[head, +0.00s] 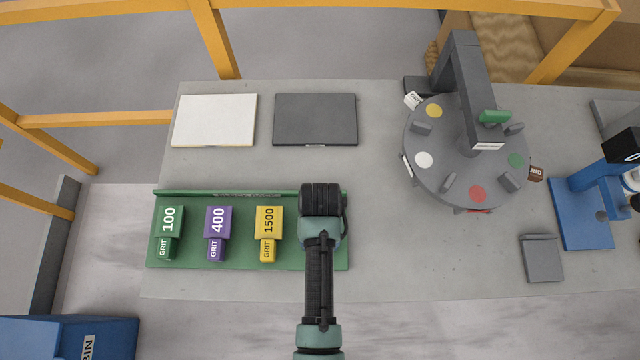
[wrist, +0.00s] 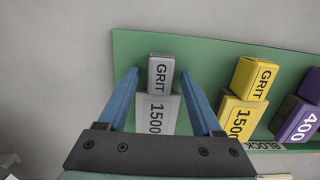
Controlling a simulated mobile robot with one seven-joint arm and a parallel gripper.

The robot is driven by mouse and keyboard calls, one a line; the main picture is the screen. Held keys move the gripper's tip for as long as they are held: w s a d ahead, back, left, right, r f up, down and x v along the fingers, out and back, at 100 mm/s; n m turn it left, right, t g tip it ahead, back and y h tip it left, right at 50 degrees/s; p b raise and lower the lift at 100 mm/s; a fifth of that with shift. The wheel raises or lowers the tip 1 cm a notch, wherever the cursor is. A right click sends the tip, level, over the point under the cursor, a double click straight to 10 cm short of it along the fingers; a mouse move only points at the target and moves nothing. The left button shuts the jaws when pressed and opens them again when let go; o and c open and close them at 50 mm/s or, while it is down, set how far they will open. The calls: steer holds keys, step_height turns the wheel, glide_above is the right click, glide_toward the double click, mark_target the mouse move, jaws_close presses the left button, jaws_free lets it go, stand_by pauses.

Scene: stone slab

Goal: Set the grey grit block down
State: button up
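The grey grit block (wrist: 158,108) shows in the wrist view at the end of the row on the green rack (wrist: 215,72). It seems to sit upright there; its lettering looks like GRIT 1500. My gripper (wrist: 160,78) has its two blue fingers on either side of the block, with narrow gaps showing, so it looks open around it. In the head view my arm covers the right end of the rack (head: 338,262) and hides the grey block and the fingers.
Yellow (head: 268,220), purple (head: 218,220) and green (head: 169,218) blocks stand in a row left of my arm. Behind lie a white plate (head: 214,120) and a dark grey plate (head: 315,119). A round turntable (head: 445,185) stands to the right. The slab between is clear.

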step_height(320, 180, up, 12)
steer(key=w+p, duration=0.1)
steer(key=w+r+t, duration=0.9)
steer(key=w+r, duration=0.7)
steer(key=w, duration=0.1)
steer(key=w+r+t, duration=0.3)
steer(key=r, duration=0.5)
steer(key=w+r+t, duration=0.2)
steer(key=r+t, duration=0.1)
steer(key=r, duration=0.4)
step_height(320, 180, up, 17)
steer(key=s+t, duration=0.1)
steer(key=t, duration=0.5)
steer(key=s+r+t, duration=0.3)
steer(key=s+r, duration=0.3)
steer(key=r, duration=0.3)
steer(key=s+r+t, duration=0.4)
steer(key=s+r, duration=0.2)
steer(key=r, duration=0.4)
steer(key=shift+s+t, duration=0.2)
steer(key=shift+t, duration=0.1)
steer(key=shift+d+f, duration=0.1)
